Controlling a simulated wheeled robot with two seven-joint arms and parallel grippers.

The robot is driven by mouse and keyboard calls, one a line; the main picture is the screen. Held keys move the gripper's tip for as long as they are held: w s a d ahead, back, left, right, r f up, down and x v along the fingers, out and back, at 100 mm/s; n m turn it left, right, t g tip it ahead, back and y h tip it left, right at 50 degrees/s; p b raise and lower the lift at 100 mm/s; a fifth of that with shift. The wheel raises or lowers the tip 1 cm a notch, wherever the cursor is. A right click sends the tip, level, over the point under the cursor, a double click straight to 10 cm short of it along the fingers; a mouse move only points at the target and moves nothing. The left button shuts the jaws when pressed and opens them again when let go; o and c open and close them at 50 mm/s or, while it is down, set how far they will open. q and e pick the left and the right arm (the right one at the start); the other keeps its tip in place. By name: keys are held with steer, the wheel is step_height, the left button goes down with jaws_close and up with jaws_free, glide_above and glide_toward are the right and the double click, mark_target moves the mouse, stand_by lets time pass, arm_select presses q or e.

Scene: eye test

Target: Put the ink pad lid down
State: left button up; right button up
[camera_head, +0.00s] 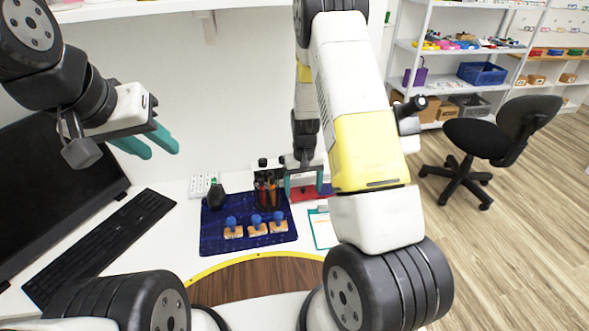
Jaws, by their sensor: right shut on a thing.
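My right gripper (304,184) is at the back of the desk, its teal fingers pointing down on either side of a flat red piece. It is shut on this piece, which looks like the ink pad lid (304,193). The lid is low over the desk, beside the right edge of the blue mat; I cannot tell whether it touches anything below. The ink pad itself cannot be told apart from it here. My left gripper (155,147) is open and empty, raised in front of the black monitor.
On the blue mat (213,239) stand several wooden stamps (256,228) with blue knobs, a dark pen holder (267,190) and a dark bulb-shaped item (216,195). A clipboard (323,229) lies right of the mat, partly behind my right arm. A keyboard (100,245) lies left.

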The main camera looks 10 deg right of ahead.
steer(key=shift+f, duration=0.3)
steer(key=o, duration=1.2)
step_height(320, 180, up, 13)
step_height(320, 180, up, 17)
steer(key=t+y, duration=0.2)
steer(key=t, duration=0.1)
glide_above(303, 188)
steer(key=s+a, duration=0.1)
steer(key=s, duration=0.9)
steer(key=shift+s+a+r+t, duration=0.2)
steer(key=shift+s+r+t, duration=0.35)
steer(key=shift+s+r, duration=1.3)
steer(key=shift+s+a+r+t, duration=0.2)
steer(key=shift+s+r+t, duration=0.35)
steer(key=shift+s, duration=2.35)
steer(key=shift+s+a+r+t, duration=0.2)
steer(key=shift+s+r+t, duration=0.3)
steer(key=shift+s+r, duration=1.35)
steer(key=shift+s+f, duration=0.55)
